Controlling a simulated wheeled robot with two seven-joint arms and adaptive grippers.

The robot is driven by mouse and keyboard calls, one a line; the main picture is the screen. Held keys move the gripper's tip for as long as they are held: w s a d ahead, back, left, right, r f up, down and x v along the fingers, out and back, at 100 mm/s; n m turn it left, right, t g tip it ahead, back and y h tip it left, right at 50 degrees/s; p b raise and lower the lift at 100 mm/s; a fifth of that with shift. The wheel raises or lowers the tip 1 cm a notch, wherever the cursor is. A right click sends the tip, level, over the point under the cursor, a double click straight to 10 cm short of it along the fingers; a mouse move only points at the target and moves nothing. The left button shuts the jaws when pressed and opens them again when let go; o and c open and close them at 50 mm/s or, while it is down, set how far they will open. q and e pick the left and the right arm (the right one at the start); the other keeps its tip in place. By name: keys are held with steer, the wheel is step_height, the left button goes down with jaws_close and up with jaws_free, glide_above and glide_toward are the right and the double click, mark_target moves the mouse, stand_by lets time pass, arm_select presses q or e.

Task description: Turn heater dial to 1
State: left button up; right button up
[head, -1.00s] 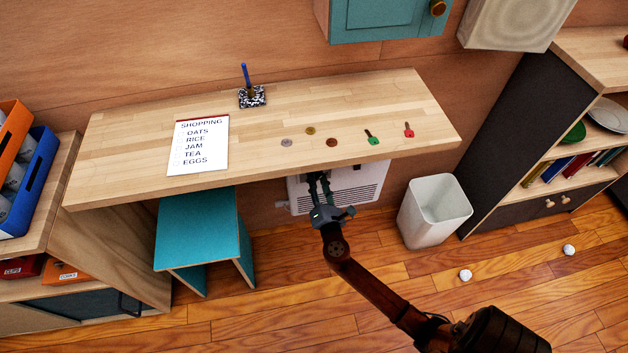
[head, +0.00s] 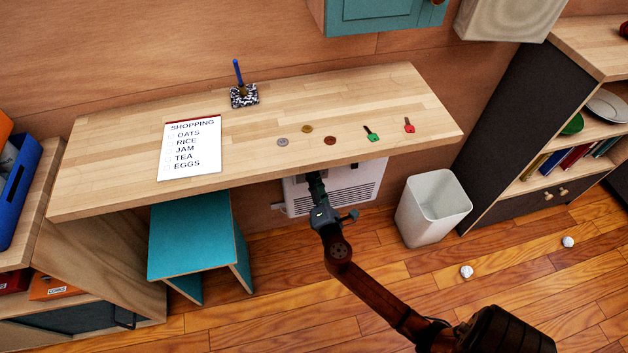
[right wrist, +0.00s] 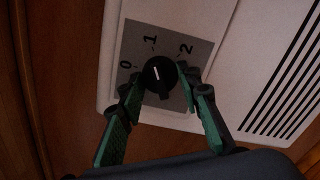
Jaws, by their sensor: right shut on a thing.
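The white heater (head: 362,186) hangs low on the wall under the wooden table. In the right wrist view its panel (right wrist: 131,40) is grey with the marks 0, 1 and 2 around a black dial (right wrist: 160,77). A short pale line shows on the dial; its exact setting is hard to read. My right gripper (head: 316,178) reaches under the table's front edge to the heater. In the right wrist view the right gripper's green-padded fingers (right wrist: 161,82) are on both sides of the dial, shut on it. My left gripper is not in view.
The wooden table (head: 260,150) is above my right gripper, with a shopping list, coins and keys on it. A teal stool (head: 190,235) stands to the left and a white bin (head: 432,207) to the right. Floor in front is mostly clear.

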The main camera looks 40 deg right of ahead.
steer(key=shift+a+f, duration=0.1)
steer(key=o, duration=1.2)
steer(key=shift+c, duration=0.2)
steer(key=v, duration=1.2)
